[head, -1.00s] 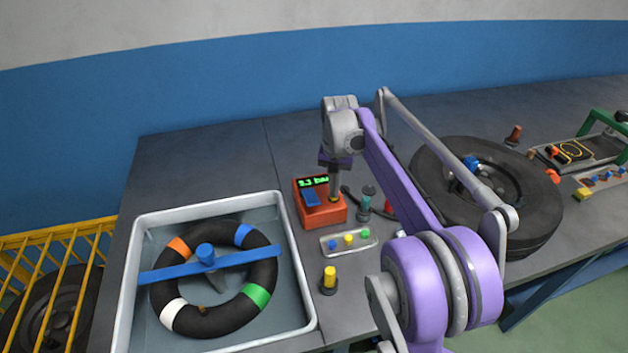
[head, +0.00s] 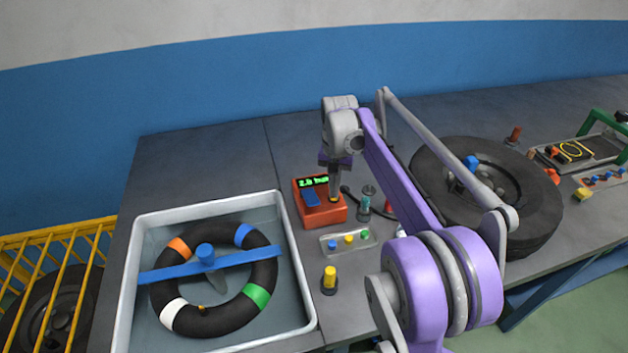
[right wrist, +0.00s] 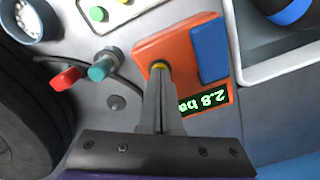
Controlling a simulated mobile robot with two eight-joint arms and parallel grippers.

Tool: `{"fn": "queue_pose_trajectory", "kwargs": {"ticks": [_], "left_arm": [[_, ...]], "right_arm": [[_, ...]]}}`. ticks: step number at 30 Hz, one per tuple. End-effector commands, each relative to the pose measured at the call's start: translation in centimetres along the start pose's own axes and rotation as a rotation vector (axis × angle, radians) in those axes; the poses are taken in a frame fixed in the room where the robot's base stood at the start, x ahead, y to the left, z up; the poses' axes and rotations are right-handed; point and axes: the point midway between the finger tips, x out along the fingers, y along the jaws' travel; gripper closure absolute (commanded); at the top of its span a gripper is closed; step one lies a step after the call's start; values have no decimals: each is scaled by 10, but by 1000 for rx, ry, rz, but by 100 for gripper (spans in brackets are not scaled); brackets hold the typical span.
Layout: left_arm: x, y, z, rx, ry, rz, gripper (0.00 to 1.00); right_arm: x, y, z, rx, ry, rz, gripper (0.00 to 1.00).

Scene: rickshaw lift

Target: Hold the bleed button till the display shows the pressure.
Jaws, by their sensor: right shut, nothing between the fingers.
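The orange gauge box (head: 325,215) sits on the grey bench just right of the white tub. Its green display (head: 313,182) reads about 2.8 bar, and the wrist view shows the same display (right wrist: 203,108) with "2.8 ba" visible. A blue block (head: 311,197) is on its top. The yellow bleed button (right wrist: 159,66) is on the box's corner, mostly covered by my fingertips. My right gripper (head: 334,198) is shut and empty, pointing down with its tips at the button; it also shows in the wrist view (right wrist: 160,80). My left gripper is not in view.
The white tub (head: 135,270) holds an inner tube (head: 160,297) under a blue bar. A small tray (head: 328,245) with coloured caps, a yellow-topped peg (head: 329,279) and a teal-topped valve (head: 364,204) stand close to the box. A large tyre (head: 535,205) lies to the right.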

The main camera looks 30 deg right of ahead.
Motion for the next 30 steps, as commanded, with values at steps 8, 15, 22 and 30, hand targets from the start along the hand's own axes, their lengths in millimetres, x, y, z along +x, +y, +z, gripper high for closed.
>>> {"fn": "queue_pose_trajectory", "kwargs": {"ticks": [8,15,22,30], "left_arm": [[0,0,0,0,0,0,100],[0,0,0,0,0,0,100],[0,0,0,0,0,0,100],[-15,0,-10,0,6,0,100]], "right_arm": [[0,0,0,0,-1,0,100],[0,0,0,0,-1,0,100],[0,0,0,0,-1,0,100],[-21,0,0,0,0,-1,100]]}}
